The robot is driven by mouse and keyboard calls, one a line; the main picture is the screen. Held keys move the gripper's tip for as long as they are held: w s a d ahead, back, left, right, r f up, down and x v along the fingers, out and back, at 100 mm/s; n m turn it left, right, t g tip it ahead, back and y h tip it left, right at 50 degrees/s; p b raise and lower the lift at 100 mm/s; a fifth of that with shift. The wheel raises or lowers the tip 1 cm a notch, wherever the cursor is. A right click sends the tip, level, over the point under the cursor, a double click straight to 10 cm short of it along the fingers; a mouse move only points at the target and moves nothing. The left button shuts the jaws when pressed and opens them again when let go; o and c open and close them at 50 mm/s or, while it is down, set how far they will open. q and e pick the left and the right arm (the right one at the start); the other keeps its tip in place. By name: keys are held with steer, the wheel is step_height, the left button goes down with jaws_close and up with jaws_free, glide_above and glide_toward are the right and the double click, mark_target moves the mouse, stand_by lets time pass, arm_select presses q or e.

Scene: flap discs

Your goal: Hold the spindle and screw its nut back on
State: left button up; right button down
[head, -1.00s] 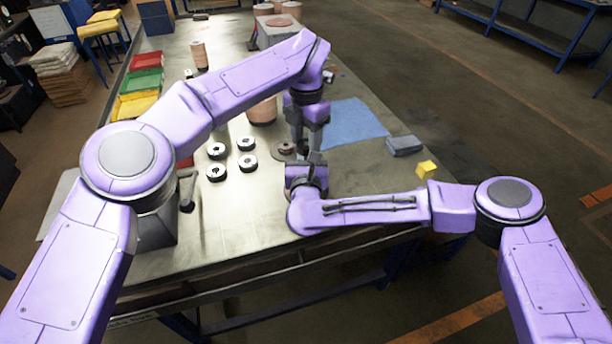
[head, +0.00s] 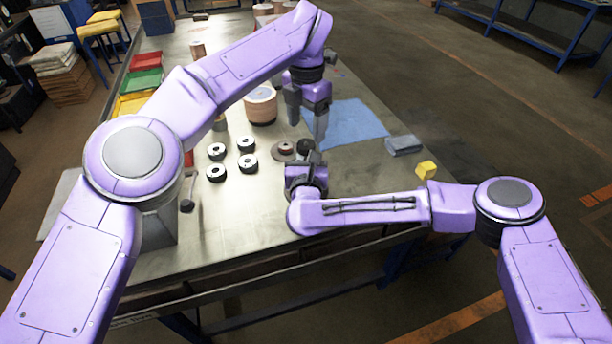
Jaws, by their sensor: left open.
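My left gripper (head: 307,130) is open and empty, fingers pointing down, above the table between the blue cloth and the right gripper. My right gripper (head: 306,168) is low over the table, its fingers mostly hidden by its own wrist. A small dark part (head: 305,147) shows just beyond it, below the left fingertips; it could be the spindle top or its nut, but I cannot tell which. A reddish-brown flap disc (head: 283,148) lies just left of it. Whether the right gripper holds the spindle cannot be seen.
Several black rings (head: 246,143) lie left of the disc. A tan cylinder (head: 260,105) stands behind them. A blue cloth (head: 350,125), a grey-blue block (head: 404,145) and a yellow cube (head: 426,170) are to the right. Colored bins (head: 147,80) line the left edge.

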mark_target(306, 143)
steer(key=shift+f, duration=0.2)
arm_select(q)
steer(key=shift+d+r, duration=0.15)
steer(key=shift+c, duration=0.5)
steer(key=shift+w+r+n, duration=0.1)
steer(key=shift+r+n, duration=0.3)
steer(key=shift+n, duration=0.1)
steer(key=n, duration=0.2)
steer(key=r+n, duration=0.1)
steer(key=n, duration=0.2)
steer(key=shift+r, duration=0.15)
steer(key=n, duration=0.2)
steer(key=shift+r+n, duration=0.2)
steer(key=shift+n, duration=0.2)
steer(key=n, duration=0.4)
steer(key=shift+r, duration=0.1)
step_height(306, 143, down, 8)
steer(key=shift+f, duration=0.1)
